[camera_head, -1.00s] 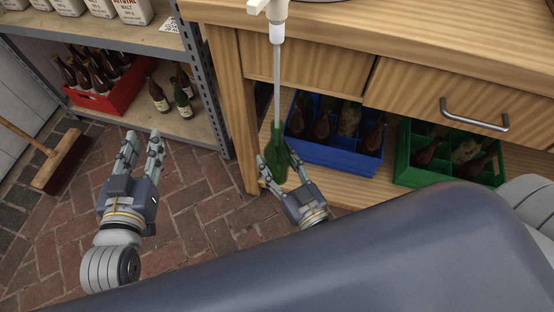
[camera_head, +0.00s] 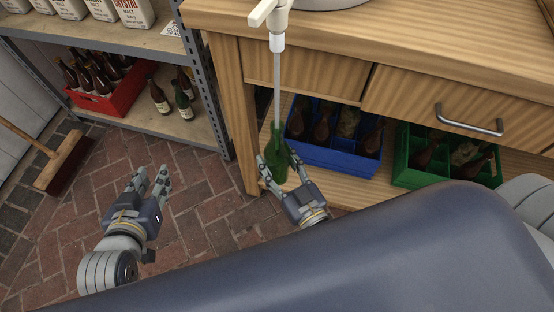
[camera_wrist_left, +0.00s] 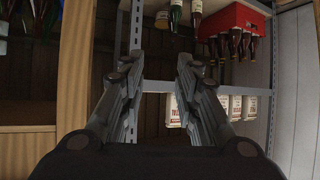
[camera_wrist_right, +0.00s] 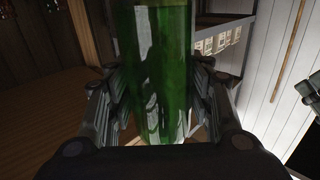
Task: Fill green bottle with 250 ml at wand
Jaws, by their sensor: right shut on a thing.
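The green bottle (camera_head: 276,158) is upright under the counter's front edge, with the thin filling wand (camera_head: 277,90) running down into it from a white tap (camera_head: 272,18). My right gripper (camera_head: 278,166) is shut around the bottle's body. The bottle fills the middle of the right wrist view (camera_wrist_right: 155,65), between the fingers. The liquid level inside cannot be made out. My left gripper (camera_head: 153,182) is open and empty above the brick floor. In the left wrist view its two fingers (camera_wrist_left: 158,85) stand apart with nothing between them.
A blue crate (camera_head: 335,158) and a green crate (camera_head: 405,178) of bottles stand on the counter's lower shelf. A metal rack at left holds a red crate (camera_head: 98,103), loose bottles (camera_head: 160,98) and malt bags (camera_head: 133,12).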

